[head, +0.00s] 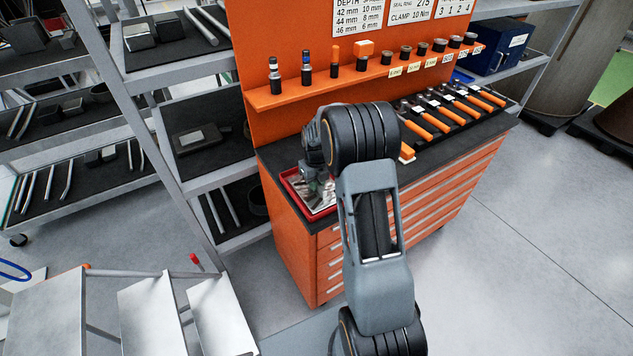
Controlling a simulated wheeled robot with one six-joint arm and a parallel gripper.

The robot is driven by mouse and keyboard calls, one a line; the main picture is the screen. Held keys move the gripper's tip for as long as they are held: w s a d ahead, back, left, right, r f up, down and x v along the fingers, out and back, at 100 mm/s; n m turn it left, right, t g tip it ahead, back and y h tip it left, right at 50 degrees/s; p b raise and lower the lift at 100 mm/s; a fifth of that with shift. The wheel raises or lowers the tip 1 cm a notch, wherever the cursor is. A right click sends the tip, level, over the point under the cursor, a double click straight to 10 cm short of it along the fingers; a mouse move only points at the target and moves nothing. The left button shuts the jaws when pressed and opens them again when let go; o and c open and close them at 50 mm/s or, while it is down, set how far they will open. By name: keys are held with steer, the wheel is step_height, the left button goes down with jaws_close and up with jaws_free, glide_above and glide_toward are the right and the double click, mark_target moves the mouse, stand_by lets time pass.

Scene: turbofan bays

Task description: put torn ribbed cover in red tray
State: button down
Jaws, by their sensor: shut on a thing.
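The red tray (289,183) sits on the dark top of the orange tool cabinet, at its left front corner. My gripper (317,186) points down over the tray, and my arm hides part of both. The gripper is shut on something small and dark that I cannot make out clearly. I cannot tell whether it is the torn ribbed cover, or whether it touches the tray. A shiny silvery, crumpled-looking surface (318,203) shows inside the tray, below the gripper.
Orange-handled tools (430,118) lie in a row on the cabinet top to the right. Above, an orange shelf (352,77) holds small sockets and bottles. Grey racks (185,85) stand left, and pale panels on a cart (160,310) at lower left. Floor is clear at right.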

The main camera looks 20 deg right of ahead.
steer(key=shift+f, duration=0.1)
steer(key=c, duration=1.5)
jaws_free()
steer(key=shift+f, duration=0.1)
steer(key=shift+c, duration=0.2)
steer(key=o, duration=0.4)
steer(key=shift+o, duration=0.2)
